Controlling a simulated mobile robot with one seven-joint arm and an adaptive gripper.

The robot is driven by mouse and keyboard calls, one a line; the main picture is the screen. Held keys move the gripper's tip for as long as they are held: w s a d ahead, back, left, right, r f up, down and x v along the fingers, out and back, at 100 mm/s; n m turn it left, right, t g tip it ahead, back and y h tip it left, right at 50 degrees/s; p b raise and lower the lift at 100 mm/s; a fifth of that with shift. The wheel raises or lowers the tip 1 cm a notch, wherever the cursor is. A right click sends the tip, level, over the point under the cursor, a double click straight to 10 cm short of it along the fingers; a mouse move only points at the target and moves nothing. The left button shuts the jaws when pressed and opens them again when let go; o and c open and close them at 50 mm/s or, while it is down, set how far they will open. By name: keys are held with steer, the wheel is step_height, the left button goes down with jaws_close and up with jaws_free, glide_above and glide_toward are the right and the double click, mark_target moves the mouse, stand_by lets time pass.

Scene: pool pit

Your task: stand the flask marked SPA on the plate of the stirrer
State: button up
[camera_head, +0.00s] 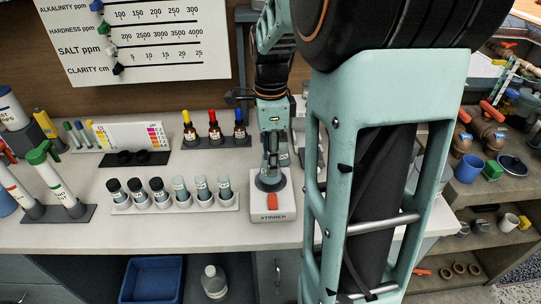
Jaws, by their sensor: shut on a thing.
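The stirrer (272,208) stands at the counter's front edge, a pale box with a red switch and the word STIRRER. My gripper (270,172) points down right over its round plate and is shut on what looks like the flask. The gripper hides most of the flask, and no SPA mark can be read. A dark grey-blue round shape (269,183) shows below the fingers. I cannot tell whether it is the flask's base or the plate, nor whether the flask touches the plate.
A white rack (175,206) of several black-capped and clear-topped vials stands left of the stirrer. Several dropper bottles (214,129) stand behind it. Test tubes in holders (70,212) are further left. Bare counter (190,232) lies along the front edge. Shelves of pipe fittings (487,150) are at the right.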

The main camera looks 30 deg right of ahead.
steer(key=shift+f, duration=0.35)
steer(key=shift+f+b, duration=0.4)
steer(key=shift+s+f+b, duration=0.3)
steer(key=shift+f+b, duration=0.05)
steer(key=shift+f, duration=0.25)
jaws_close()
steer(key=shift+a, duration=0.1)
steer(key=o, duration=1)
jaws_free()
steer(key=shift+w+f, duration=0.1)
steer(key=shift+o, duration=1.1)
steer(key=shift+w, duration=0.2)
steer(key=shift+o, duration=0.3)
steer(key=shift+s+r, duration=0.1)
steer(key=shift+r, duration=0.1)
